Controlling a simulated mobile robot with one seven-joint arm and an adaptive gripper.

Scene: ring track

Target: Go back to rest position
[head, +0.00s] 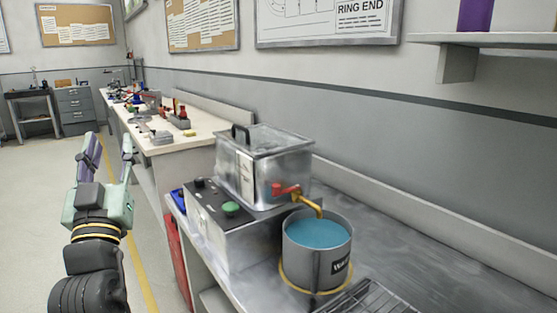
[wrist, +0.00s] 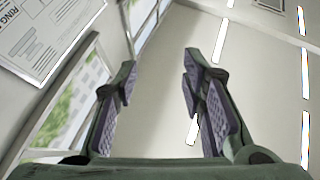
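My gripper (head: 108,155) is raised at the left in the head view, pointing upward, over the floor and left of the counters. It touches nothing. In the wrist view my gripper (wrist: 158,95) shows its two fingers apart with nothing between them. Behind the fingers are only the ceiling with light strips, a wall and windows.
A metal counter holds a steel tank (head: 262,168) with a red-handled tap over a pot (head: 317,262) of blue liquid. A wire rack (head: 370,298) lies in front. A long workbench (head: 165,140) with tools stands behind. The floor (head: 40,190) at left is clear.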

